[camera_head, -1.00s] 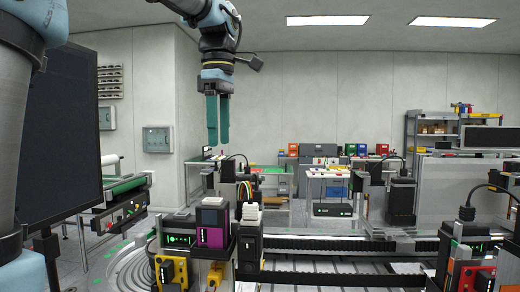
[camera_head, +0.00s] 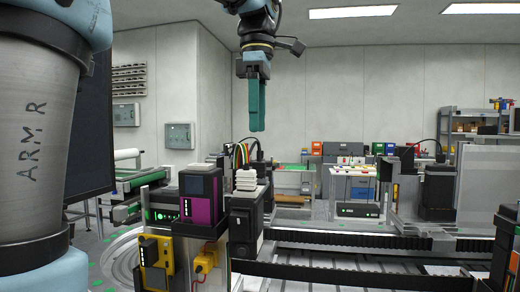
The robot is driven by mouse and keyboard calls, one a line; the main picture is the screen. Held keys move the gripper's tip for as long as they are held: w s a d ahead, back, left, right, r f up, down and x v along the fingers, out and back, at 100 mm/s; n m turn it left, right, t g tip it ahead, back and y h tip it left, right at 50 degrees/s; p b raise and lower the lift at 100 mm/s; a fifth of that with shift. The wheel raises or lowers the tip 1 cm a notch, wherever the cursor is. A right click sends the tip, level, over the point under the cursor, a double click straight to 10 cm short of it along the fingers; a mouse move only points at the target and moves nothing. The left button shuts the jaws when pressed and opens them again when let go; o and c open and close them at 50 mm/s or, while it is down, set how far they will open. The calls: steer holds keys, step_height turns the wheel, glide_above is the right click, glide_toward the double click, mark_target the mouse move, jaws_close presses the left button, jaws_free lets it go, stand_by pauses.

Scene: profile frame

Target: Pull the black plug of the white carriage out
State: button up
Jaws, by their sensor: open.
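My gripper (camera_head: 257,128) hangs fingers down, high above the machine line. Its two teal fingers are seen nearly edge-on, empty, with nothing near them. I cannot tell for sure which unit is the white carriage. A black unit (camera_head: 243,228) with a stack of white blocks (camera_head: 247,178) on top stands below the gripper. A black carriage (camera_head: 437,190) on the rail at right has a black cable (camera_head: 440,146) arching into its top. No black plug shows clearly.
A purple-fronted unit (camera_head: 201,197) and a yellow device (camera_head: 155,262) stand at the front left. The long black rail (camera_head: 350,240) runs to the right. A dark screen (camera_head: 95,140) is partly behind my arm. The air around my gripper is clear.

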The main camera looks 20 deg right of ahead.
mark_target(257, 162)
step_height(257, 162, down, 9)
steer(key=shift+f, duration=0.1)
stand_by(0.3)
jaws_close()
stand_by(0.5)
